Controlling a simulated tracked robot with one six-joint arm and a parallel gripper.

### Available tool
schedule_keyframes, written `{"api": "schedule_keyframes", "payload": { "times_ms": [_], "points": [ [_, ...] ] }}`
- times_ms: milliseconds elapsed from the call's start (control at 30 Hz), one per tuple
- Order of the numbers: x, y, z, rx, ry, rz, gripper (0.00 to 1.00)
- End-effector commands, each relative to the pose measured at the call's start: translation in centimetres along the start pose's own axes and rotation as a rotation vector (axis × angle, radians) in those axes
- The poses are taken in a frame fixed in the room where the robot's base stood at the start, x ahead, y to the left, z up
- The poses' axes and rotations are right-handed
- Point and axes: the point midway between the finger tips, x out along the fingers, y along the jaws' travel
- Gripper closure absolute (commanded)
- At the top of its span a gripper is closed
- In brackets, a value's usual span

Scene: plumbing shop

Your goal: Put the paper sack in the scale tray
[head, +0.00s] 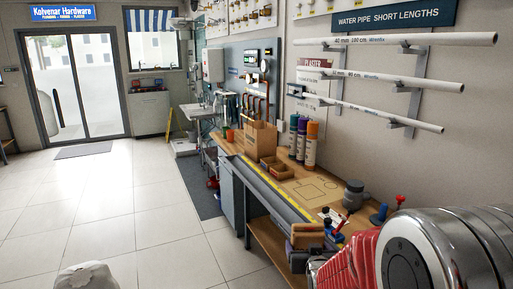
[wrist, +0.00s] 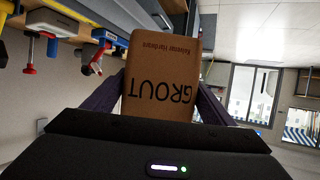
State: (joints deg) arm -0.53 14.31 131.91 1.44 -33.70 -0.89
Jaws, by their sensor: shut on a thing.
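The paper sack (wrist: 160,62) is brown, printed GROUT, and upside down in the wrist picture. My gripper (wrist: 158,100) is shut on it, with a dark finger on each side of the sack. In the head view a small tan and brown block (head: 307,238) shows above dark parts at the near bench edge, beside my red and grey arm; it looks like the held sack, but this is unclear. The sack is in the air, just off the bench edge. I cannot clearly pick out the scale tray in either view.
The workbench (head: 285,202) runs along the right wall. It bears a large brown box (head: 260,138), low open boxes (head: 275,168), upright canisters (head: 311,145) and a dark grey pot (head: 353,195). Red, blue and yellow clamps (wrist: 101,48) are close to the sack. The tiled floor (head: 115,205) is open.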

Motion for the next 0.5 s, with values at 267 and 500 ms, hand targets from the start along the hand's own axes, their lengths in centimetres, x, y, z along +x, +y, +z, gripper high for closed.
{"api": "schedule_keyframes", "payload": {
  "times_ms": [267,500],
  "points": [
    [-2.1,1.6,1.6,0.008,0.006,0.019,0.8],
    [-2.3,1.7,1.7,0.008,0.007,0.019,0.8]
  ]
}}
